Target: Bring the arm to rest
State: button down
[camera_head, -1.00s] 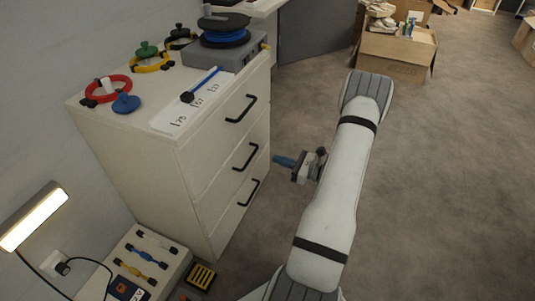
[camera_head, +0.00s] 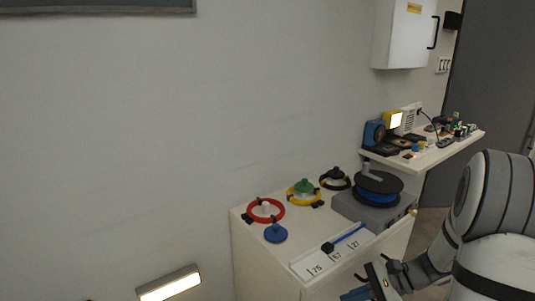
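My arm (camera_head: 495,262) reaches in from the lower right of the head view. My gripper (camera_head: 356,294) is at the bottom edge, in front of the white drawer cabinet (camera_head: 262,262). Blue parts show at its tip, partly cut off by the picture's edge. I cannot tell whether the fingers are open or shut, or whether the gripper touches the cabinet front.
The cabinet top holds a red ring (camera_head: 265,210), a yellow ring (camera_head: 305,193), a blue knob (camera_head: 276,233), a spool device (camera_head: 377,197) and a numbered strip (camera_head: 332,255). A cluttered shelf (camera_head: 425,158) stands behind. A lit lamp (camera_head: 168,285) is lower left.

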jog(key=s+a+r+n+h+p, duration=0.1)
jog(key=s+r+n+h+p, duration=0.2)
jog(key=r, duration=0.6)
jog(key=s+a+r+n+h+p, duration=0.2)
jog(key=s+r+n+h+p, duration=0.2)
jog(key=r, duration=0.5)
jog(key=s+a+r+n+t+h+p, duration=0.1)
jog(key=s+a+r+n+h+p, duration=0.1)
jog(key=s+r+n+h+p, duration=0.2)
notch_tip(320, 180, up, 5)
jog(key=s+n+p, duration=0.1)
jog(key=n+p, duration=0.2)
jog(key=p, duration=0.1)
jog(key=shift+s+p, duration=0.35)
